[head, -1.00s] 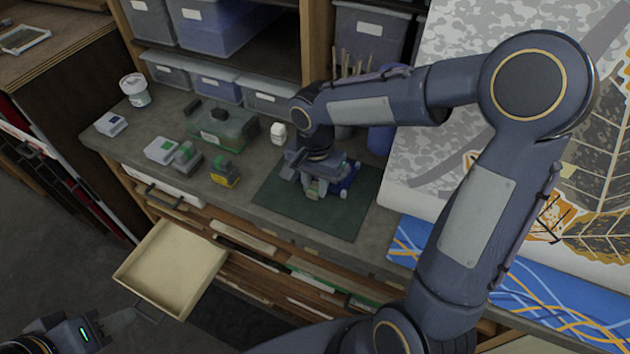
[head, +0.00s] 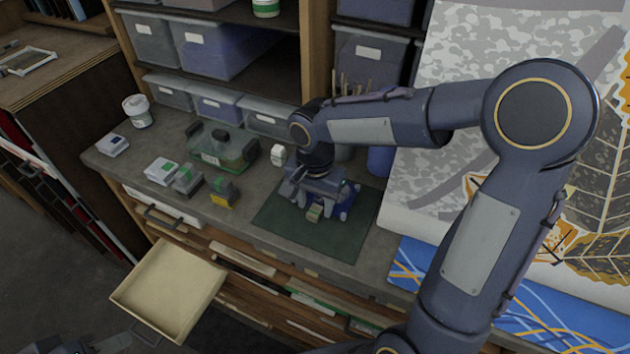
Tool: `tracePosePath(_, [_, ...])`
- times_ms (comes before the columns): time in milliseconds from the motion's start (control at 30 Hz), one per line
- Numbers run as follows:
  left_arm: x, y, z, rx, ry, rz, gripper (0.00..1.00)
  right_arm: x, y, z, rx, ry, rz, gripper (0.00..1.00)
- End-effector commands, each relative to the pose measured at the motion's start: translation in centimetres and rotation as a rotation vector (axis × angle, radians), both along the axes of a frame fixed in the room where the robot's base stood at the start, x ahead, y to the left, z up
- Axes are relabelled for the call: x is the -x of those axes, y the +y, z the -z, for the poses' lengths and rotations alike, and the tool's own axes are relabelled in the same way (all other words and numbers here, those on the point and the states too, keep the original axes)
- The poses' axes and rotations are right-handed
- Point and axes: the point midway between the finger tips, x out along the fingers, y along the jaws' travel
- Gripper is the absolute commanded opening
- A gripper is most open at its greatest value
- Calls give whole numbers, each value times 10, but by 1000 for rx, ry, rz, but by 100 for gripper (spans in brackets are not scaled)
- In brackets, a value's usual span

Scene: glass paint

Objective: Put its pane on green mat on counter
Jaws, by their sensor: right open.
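The dark green mat (head: 293,232) lies on the grey counter (head: 240,208). My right gripper (head: 316,208) is open, pointing down low over the back part of the mat. A dark blue item (head: 343,208) shows under and beside the gripper on the mat; it is mostly hidden, and I cannot tell if it is the pane. A small greenish, pale-edged piece (head: 314,213) shows at the fingers; whether it touches them is unclear. Only a sliver of my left gripper (head: 112,343) shows at the bottom left edge.
An open empty drawer (head: 168,290) juts out at the front left. A blue patterned sheet (head: 480,300) lies to the right.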

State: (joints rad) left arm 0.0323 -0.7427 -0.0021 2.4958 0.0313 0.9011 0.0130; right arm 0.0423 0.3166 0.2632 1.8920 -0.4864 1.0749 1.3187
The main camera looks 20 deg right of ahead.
Motion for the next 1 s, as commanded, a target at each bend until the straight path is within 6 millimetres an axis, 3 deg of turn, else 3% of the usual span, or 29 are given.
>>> tracePosePath(400, [0,0,6,0,1,0,36,-1,1,-86,-2,-5,-1,45])
tracePosePath(667, [0,0,6,0,1,0,36,7,-3,-108,-9,-13,-23,45])
tracePosePath(767, [0,0,6,0,1,0,36,27,-11,-111,-37,-50,-94,45])
tracePosePath(1000, [0,0,6,0,1,0,36,112,-28,-97,-142,-270,-392,45])
